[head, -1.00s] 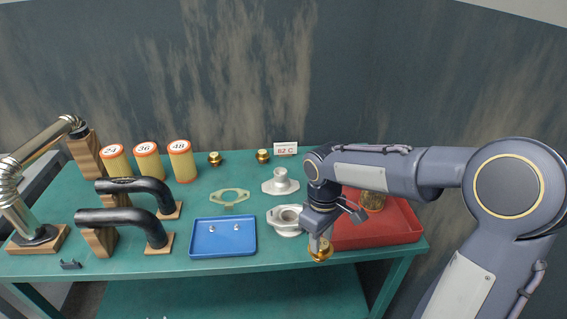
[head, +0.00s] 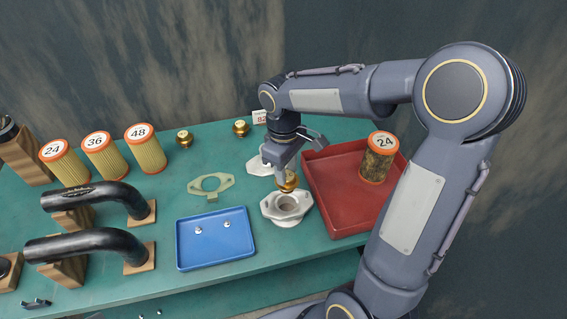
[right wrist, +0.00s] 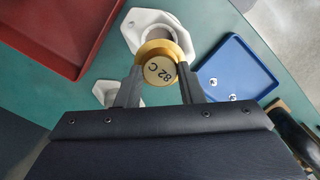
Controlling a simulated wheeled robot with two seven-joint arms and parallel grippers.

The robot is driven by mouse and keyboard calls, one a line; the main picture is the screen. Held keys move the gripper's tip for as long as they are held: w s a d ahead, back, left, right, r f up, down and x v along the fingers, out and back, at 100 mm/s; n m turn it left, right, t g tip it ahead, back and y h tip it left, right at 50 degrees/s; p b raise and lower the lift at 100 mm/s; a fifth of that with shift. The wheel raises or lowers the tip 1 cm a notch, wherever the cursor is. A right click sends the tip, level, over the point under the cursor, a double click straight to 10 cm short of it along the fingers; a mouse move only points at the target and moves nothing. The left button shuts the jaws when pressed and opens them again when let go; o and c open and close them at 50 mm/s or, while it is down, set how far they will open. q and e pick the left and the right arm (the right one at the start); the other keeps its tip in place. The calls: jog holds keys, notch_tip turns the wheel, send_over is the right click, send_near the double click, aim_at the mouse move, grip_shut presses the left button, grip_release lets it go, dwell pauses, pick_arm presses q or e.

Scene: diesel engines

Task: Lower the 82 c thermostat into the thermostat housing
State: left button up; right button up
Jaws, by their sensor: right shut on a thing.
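The brass 82 C thermostat (head: 288,181) is held in my right gripper (head: 286,172), which is shut on it. In the right wrist view its face (right wrist: 159,71) reads "82 C" between the two fingers. The white-grey thermostat housing (head: 287,207) stands on the bench with its round bore facing up. In the head view the thermostat is over the back edge of the bore. In the right wrist view the housing (right wrist: 140,24) shows behind the thermostat, its bore partly covered. I cannot tell whether they touch. My left gripper is not in view.
A blue tray (head: 215,263) with two small bolts is left of the housing. A red tray (head: 335,228) holding a used filter (head: 379,158) marked 24 is to the right. A gasket (head: 211,185), a second pale casting (head: 259,164) and two brass thermostats (head: 184,138) sit behind.

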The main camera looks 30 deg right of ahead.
aim_at(286, 186)
jog(key=shift+f+b, duration=2.65)
jog(key=shift+f, duration=0.6)
jog(key=shift+f+b, duration=1.05)
jog(key=shift+f, duration=0.5)
jog(key=o, duration=1.1)
jog(key=shift+c, duration=0.6)
